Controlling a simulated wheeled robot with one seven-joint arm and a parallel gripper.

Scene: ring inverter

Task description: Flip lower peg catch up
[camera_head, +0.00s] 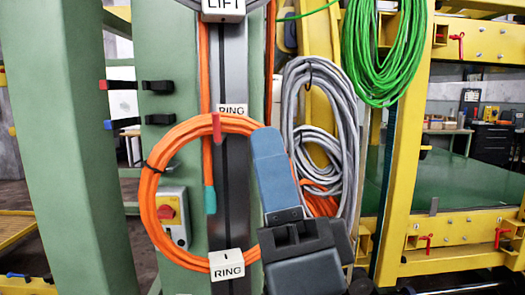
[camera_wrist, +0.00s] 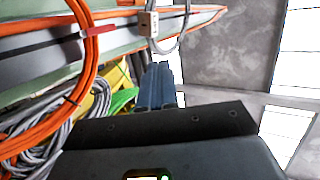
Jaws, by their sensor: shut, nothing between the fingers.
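A narrow red catch (camera_head: 216,127) stands upright against the front of an orange cable ring (camera_head: 150,200), at the ring's top, just below a RING label (camera_head: 232,110). A white block marked RING (camera_head: 226,264) sits at the ring's bottom; I see no separate catch there. I cannot tell whether the red catch is the lower peg's. My gripper (camera_head: 266,132) is shut and empty, with blue fingers pointing up, right of the red catch and apart from it. The fingertips also show in the wrist view (camera_wrist: 160,66).
A dark vertical rail (camera_head: 236,170) runs behind the ring on a green post. Grey cable (camera_head: 296,100) and green cable (camera_head: 386,50) hang to the right by a yellow frame (camera_head: 400,190). A red-and-yellow switch box (camera_head: 172,215) is inside the ring's left.

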